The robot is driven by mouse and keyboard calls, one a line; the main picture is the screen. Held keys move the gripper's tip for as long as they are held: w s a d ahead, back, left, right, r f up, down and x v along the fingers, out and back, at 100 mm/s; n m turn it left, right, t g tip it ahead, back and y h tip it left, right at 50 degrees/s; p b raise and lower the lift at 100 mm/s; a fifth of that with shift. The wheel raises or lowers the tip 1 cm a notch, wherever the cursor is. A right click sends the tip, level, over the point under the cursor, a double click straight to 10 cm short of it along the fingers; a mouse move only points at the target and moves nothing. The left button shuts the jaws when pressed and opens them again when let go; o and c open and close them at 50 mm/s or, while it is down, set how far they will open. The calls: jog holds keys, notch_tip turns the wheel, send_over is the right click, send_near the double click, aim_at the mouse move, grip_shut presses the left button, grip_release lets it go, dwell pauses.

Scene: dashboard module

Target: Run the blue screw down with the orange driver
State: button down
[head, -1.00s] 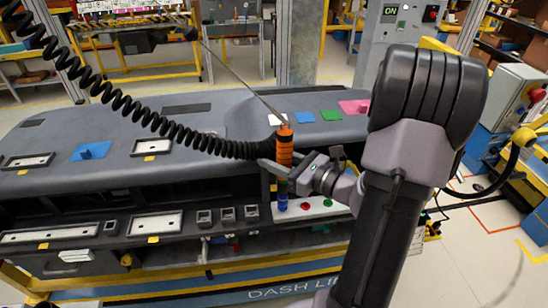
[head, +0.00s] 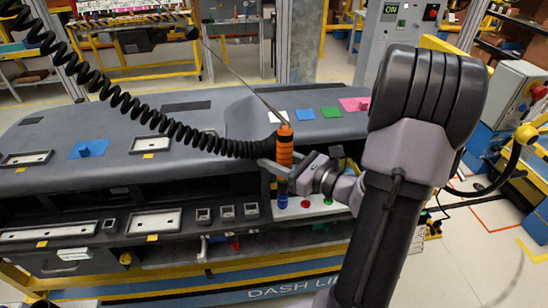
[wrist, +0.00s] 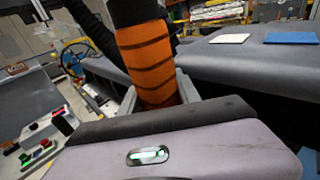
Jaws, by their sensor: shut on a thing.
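The orange driver (head: 285,147) stands upright in my gripper (head: 276,168), with a cable at its top and a black coiled hose beside it. My gripper is shut on the driver's body. The orange body with dark bands also shows in the wrist view (wrist: 150,62), between the fingers. The blue screw (head: 282,199) stands directly below the driver, on a white panel (head: 318,207). I cannot tell whether the driver's tip touches the screw. The wrist view does not show the screw.
Red (head: 306,204) and green (head: 328,201) screws stand right of the blue one. The grey dashboard (head: 215,122) fills the left and back, with blue, green and pink pads on top. The black coiled hose (head: 150,115) hangs across the upper left. A control cabinet stands at the right.

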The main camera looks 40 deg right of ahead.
jog(key=shift+f+b, duration=0.75)
jog(key=shift+b, duration=0.35)
dwell(3.1)
notch_tip(320, 180, up, 6)
jog(key=p, duration=0.4)
jog(key=shift+p, duration=0.35)
jog(key=shift+a, duration=0.1)
